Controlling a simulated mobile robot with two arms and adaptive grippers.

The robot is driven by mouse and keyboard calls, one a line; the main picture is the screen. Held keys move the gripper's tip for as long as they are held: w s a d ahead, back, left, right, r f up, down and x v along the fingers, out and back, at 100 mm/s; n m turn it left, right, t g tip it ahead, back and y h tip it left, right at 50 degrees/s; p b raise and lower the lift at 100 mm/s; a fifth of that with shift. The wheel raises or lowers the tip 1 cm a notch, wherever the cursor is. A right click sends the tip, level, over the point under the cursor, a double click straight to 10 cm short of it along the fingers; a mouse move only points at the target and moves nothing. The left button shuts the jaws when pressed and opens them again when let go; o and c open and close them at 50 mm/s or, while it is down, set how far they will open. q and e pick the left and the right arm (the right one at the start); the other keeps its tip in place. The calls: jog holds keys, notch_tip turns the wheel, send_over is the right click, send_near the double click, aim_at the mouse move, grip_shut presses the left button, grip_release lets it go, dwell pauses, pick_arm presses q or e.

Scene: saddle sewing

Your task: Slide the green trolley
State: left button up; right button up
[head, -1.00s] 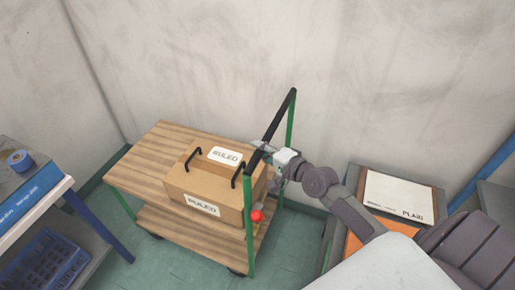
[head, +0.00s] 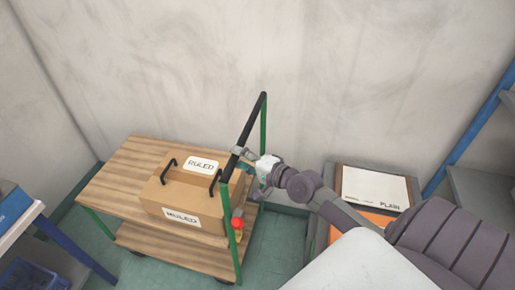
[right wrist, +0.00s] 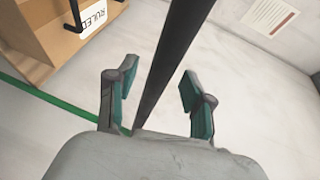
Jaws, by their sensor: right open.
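The green trolley (head: 115,184) has wooden decks, green posts and a black push bar (head: 256,112) at its right end. In the right wrist view the black bar (right wrist: 178,50) runs between the two fingers. My right gripper (head: 245,157) is at the push bar; in the right wrist view its fingers (right wrist: 156,88) are open, one on each side of the bar, with gaps visible. A cardboard box (head: 188,191) labelled RULED, with black handles, sits on the trolley's top deck; it also shows in the right wrist view (right wrist: 42,35). My left gripper is not in view.
A grey stand (head: 340,180) with a PLAIN board (head: 375,188) is right of the trolley. A blue-legged table (head: 75,250) stands at the left. Blue-framed shelving (head: 465,135) is at the far right. A wall is behind. A red knob (head: 237,224) shows by the trolley post.

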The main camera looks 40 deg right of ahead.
jog(key=v, duration=0.9)
jog(key=shift+s, duration=0.35)
